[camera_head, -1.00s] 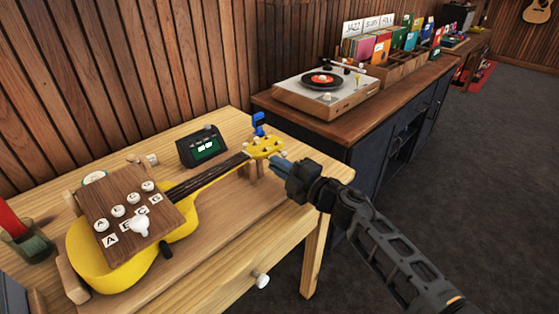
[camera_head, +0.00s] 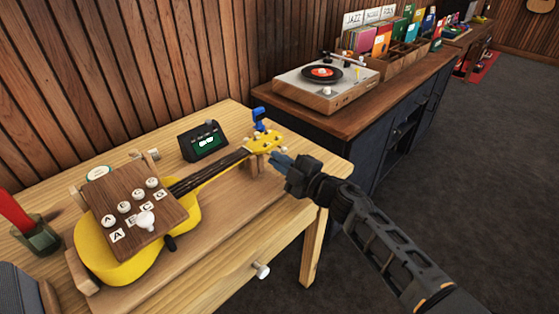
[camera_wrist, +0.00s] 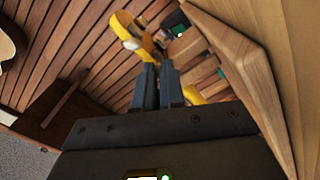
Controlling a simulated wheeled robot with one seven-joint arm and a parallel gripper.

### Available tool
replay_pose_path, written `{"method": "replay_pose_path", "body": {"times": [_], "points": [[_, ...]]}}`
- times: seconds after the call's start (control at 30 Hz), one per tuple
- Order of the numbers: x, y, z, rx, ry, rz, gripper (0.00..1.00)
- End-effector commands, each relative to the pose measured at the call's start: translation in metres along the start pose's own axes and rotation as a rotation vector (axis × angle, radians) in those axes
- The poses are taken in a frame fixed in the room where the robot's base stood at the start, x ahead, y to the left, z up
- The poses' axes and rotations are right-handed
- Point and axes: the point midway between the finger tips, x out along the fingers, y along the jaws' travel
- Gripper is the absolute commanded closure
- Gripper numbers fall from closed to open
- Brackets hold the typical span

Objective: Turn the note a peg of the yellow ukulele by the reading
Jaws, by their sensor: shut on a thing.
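The yellow ukulele (camera_head: 112,265) lies on its back across a wooden stand on the table, with its headstock (camera_head: 268,141) towards the right. Pale peg knobs stick out around the headstock, and a blue clip sits on top of it. A small black tuner (camera_head: 203,139) with a lit green screen stands behind the neck; its reading is too small to make out. My gripper (camera_head: 279,160) is at the near side of the headstock, shut on what looks like a peg, mostly hidden by the fingers. The wrist view shows the narrow fingers (camera_wrist: 157,70) near a pale knob (camera_wrist: 132,44).
A wooden board (camera_head: 125,193) with white knobs and letter cards covers part of the ukulele body. A green cup (camera_head: 38,238) stands at the table's left. A turntable (camera_head: 322,88) and record crates stand on the dark cabinet behind. Open floor lies to the right.

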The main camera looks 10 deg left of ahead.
Motion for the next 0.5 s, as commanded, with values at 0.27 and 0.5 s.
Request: {"method": "replay_pose_path", "body": {"times": [0.27,0.5], "points": [[-0.0002,-0.0005,0.0003,0.000,-0.001,-0.001,0.67],[-0.0002,-0.0001,0.0002,-0.001,-0.001,0.000,0.64]]}}
